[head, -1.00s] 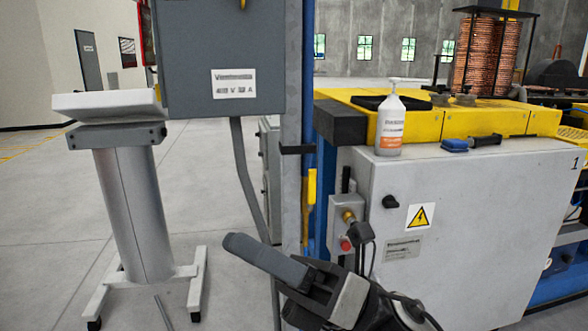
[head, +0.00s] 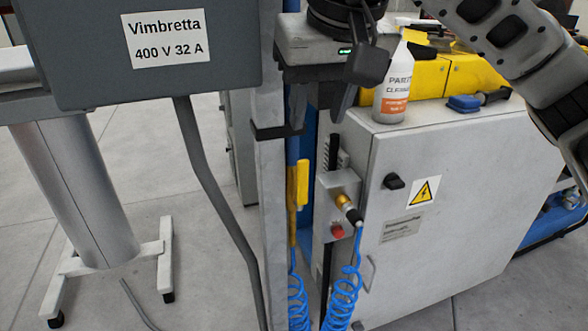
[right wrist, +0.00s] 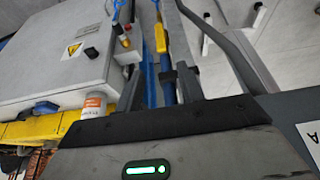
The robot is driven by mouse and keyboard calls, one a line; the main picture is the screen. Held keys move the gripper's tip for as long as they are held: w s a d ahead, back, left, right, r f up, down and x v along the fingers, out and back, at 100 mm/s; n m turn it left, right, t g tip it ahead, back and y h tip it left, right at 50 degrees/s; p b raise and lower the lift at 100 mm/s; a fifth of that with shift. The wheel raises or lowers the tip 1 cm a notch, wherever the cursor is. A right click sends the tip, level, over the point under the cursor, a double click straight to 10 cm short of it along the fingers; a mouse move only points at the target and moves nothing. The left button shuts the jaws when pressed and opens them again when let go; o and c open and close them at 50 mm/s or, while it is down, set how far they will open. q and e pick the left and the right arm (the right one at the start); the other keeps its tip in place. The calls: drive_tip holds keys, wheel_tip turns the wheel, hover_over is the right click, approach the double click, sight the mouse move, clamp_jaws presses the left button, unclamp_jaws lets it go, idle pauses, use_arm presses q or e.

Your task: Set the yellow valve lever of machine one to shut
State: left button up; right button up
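The yellow valve lever (head: 297,185) is upright, in line with the blue pipe behind the grey post. It also shows in the right wrist view (right wrist: 161,40), between and beyond the two dark fingers. My right gripper (head: 355,95) hangs above the lever and a little to its right in the head view, fingers pointing down. In the right wrist view my right gripper (right wrist: 158,88) is open, with nothing visible between its fingers, and apart from the lever. My left gripper is not in view.
A grey post (head: 268,200) and a grey electrical box (head: 90,50) stand left of the lever. A brass fitting with a blue coiled hose (head: 342,290) is at its right, on the white cabinet (head: 450,190). A spray bottle (head: 392,90) stands on the cabinet.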

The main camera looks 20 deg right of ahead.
sight(304, 168)
drive_tip(key=p+x, duration=0.1)
drive_tip(key=x, duration=1.4)
drive_tip(key=shift+s+a+f, duration=0.15)
drive_tip(key=shift+f, duration=0.05)
clamp_jaws()
